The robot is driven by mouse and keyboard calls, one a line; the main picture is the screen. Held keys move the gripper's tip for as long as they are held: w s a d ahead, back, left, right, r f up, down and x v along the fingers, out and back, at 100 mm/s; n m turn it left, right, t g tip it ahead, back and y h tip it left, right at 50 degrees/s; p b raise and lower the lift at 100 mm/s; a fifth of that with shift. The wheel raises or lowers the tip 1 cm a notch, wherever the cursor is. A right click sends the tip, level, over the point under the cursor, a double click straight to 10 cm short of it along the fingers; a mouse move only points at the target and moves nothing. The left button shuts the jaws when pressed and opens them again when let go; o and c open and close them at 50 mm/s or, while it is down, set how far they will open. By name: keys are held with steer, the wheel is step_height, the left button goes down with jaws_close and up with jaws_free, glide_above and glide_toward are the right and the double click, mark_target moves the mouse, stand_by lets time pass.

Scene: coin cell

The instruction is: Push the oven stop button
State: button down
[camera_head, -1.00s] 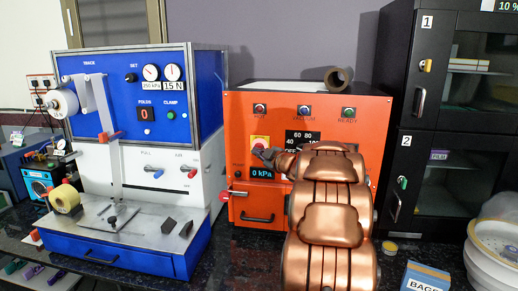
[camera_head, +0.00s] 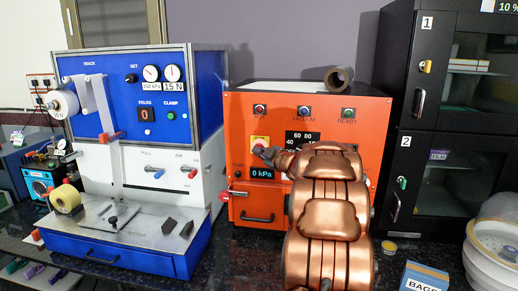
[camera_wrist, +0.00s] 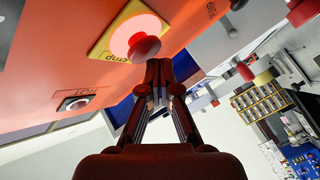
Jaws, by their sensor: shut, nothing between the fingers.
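The stop button (camera_wrist: 146,45) is a red knob on a yellow plate marked "STOP" in the wrist view. The plate (camera_head: 259,139) also shows in the head view, on the left of the orange oven's front (camera_head: 243,104). My gripper (camera_wrist: 160,66) is shut and empty. Its fingertips are close to the button, just below and to its right in the wrist view. I cannot tell whether they touch it. In the head view my gripper (camera_head: 264,153) is at the plate's lower edge, and my arm hides the front's lower right part.
The oven shows a "0 kPa" display (camera_head: 262,174) and a red-tipped handle (camera_head: 226,195) on its left side. A blue tester (camera_head: 108,130) stands left. A black cabinet (camera_head: 400,144), a BAGS box (camera_head: 425,278) and white bowls (camera_head: 497,240) stand right.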

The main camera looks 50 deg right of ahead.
steer(key=shift+w+d+p, duration=0.2)
steer(key=shift+d+p, duration=0.1)
steer(key=shift+d, duration=0.05)
stand_by(0.5)
steer(key=shift+a, duration=0.1)
steer(key=shift+s+a+b, duration=0.45)
steer(key=shift+s+a, duration=0.1)
steer(key=shift+a, duration=0.15)
steer(key=s+a+b, duration=0.2)
steer(key=s+a, duration=0.1)
steer(key=a, duration=0.2)
steer(key=shift+s, duration=0.2)
stand_by(0.5)
stand_by(0.4)
